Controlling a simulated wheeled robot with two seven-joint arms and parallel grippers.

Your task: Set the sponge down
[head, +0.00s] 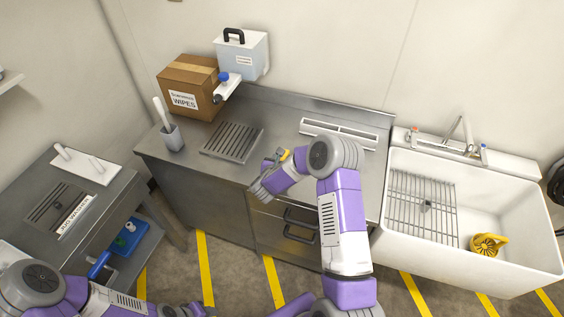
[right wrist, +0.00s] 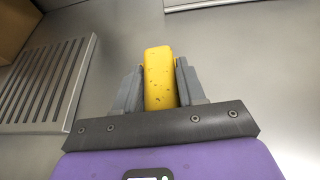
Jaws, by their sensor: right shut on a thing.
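The yellow sponge (right wrist: 159,80) is between the grey fingers of my right gripper (right wrist: 160,88), which is shut on it in the right wrist view. In the head view a bit of the sponge (head: 285,155) shows at the right gripper (head: 276,160), over the steel counter (head: 225,170) and right of a grooved drain plate (head: 232,142). The drain plate also shows at the left of the right wrist view (right wrist: 45,85). I cannot tell whether the sponge touches the counter. My left arm shows at the lower left of the head view; its gripper fingers are not visible.
A slotted white tray (head: 340,134) lies at the back. A white sink (head: 520,225) with a wire rack (head: 422,205) and a yellow item (head: 488,245) is right.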

